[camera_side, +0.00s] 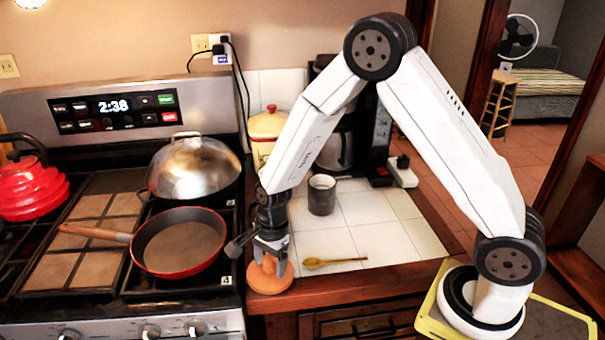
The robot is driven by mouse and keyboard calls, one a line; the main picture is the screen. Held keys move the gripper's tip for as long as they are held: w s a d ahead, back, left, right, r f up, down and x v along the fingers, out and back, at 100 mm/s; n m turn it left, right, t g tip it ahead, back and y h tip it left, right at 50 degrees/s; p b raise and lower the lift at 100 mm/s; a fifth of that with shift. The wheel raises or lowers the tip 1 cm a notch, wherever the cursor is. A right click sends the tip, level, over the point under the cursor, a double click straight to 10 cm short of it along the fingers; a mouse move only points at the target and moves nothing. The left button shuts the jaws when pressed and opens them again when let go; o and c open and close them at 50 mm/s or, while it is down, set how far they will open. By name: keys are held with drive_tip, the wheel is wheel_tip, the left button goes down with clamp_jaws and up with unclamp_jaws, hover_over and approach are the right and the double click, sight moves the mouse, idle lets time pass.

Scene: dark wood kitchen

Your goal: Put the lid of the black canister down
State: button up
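A dark grey-black canister (321,196) stands upright on the white tiles, its top showing a pale rim; it looks open. My gripper (270,262) points down at the counter's front left corner, beside the stove. An orange-brown round piece (269,281), which looks like a lid, is directly under it at the level of the wooden edge. The two fingers come down on either side of the piece's raised middle. I cannot tell whether they grip it, or whether it rests fully on the wood.
A wooden spoon (335,262) lies on the tiles to the right of my gripper. A red pan (180,242) and a domed metal pot (194,168) are on the stove to the left. The right-hand tiles (395,235) are clear.

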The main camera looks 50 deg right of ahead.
drive_tip(key=shift+r, duration=0.15)
wheel_tip(320, 180, up, 12)
drive_tip(key=d, duration=0.1)
drive_tip(key=shift+d, duration=0.4)
idle(0.5)
idle(0.5)
drive_tip(key=s+d+f+n+t+h, duration=0.1)
drive_tip(key=s+d+n, duration=0.3)
drive_tip(key=s+n, duration=0.7)
drive_tip(key=n+t, duration=0.1)
drive_tip(key=n, duration=0.6)
drive_tip(key=shift+s+d+t+h, duration=0.2)
drive_tip(key=shift+s+t+h, duration=0.1)
drive_tip(key=shift+s+h, duration=0.1)
